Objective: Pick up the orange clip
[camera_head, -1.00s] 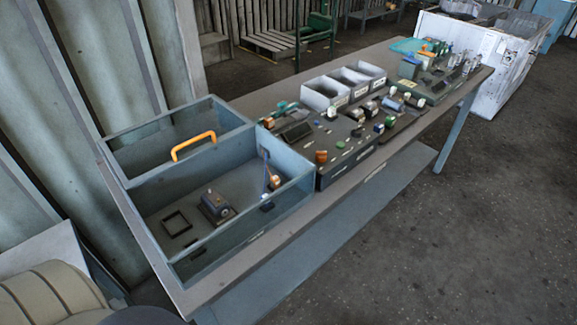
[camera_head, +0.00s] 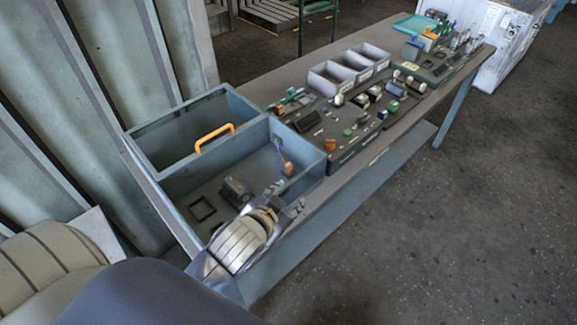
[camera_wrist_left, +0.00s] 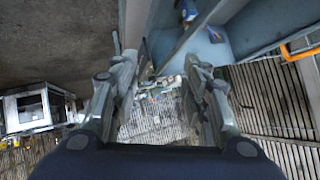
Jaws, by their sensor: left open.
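An orange arched piece (camera_head: 214,138), which looks like the orange clip, stands on the divider of a blue-grey open box on the table. It also shows at the right edge of the left wrist view (camera_wrist_left: 300,52). My left gripper (camera_head: 288,207) is over the near front side of the box, to the right of and nearer than the orange piece, and apart from it. In the left wrist view my left gripper (camera_wrist_left: 162,75) has its fingers spread with nothing between them. My right gripper is not in view.
The blue-grey box (camera_head: 160,168) has raised walls and holds a small dark block (camera_head: 236,190) and a copper-coloured part (camera_head: 287,168). Dark panels with several small parts (camera_head: 345,130) and grey bins (camera_head: 350,68) stand further right. Floor at right is clear.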

